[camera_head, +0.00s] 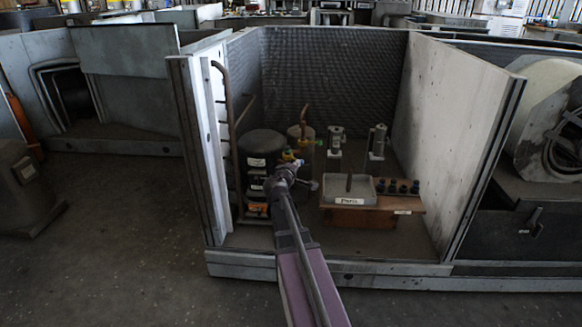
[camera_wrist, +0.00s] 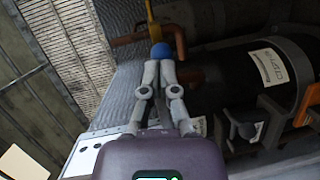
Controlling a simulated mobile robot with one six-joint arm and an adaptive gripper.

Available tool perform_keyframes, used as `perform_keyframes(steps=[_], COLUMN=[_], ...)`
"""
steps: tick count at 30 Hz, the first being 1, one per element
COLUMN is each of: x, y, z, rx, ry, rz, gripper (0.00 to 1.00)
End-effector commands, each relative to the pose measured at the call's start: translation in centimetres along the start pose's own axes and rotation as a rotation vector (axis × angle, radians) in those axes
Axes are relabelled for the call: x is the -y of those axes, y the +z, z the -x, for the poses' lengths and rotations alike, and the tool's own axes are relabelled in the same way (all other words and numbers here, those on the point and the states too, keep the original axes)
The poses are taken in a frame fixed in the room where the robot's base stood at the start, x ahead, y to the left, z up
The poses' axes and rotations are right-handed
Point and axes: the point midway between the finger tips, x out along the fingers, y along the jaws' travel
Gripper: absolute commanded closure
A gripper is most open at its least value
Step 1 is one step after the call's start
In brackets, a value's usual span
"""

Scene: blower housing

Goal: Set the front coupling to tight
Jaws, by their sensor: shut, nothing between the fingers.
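My gripper (camera_head: 287,175) reaches into the open housing, beside the dark cylinder (camera_head: 262,150). In the wrist view my gripper (camera_wrist: 159,64) has its fingers drawn together, with nothing held. A blue ball-shaped knob (camera_wrist: 160,50) shows right at the fingertips; I cannot tell whether they touch it. A labelled black cylinder (camera_wrist: 240,85) lies to the right in that view. I cannot tell which fitting is the front coupling; my arm hides part of this area in the head view.
A grey tray with a paper label (camera_head: 349,198) and a row of dark fittings (camera_head: 397,187) sit on a wooden stand right of my arm.

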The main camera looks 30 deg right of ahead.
Motion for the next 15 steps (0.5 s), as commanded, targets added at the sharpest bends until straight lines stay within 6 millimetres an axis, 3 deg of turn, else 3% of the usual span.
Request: perform_keyframes(steps=[15], x=[-0.4], y=[1.1], z=[-1.6], rx=[-0.209], ry=[-0.028], rz=[0.029], gripper=[1.0])
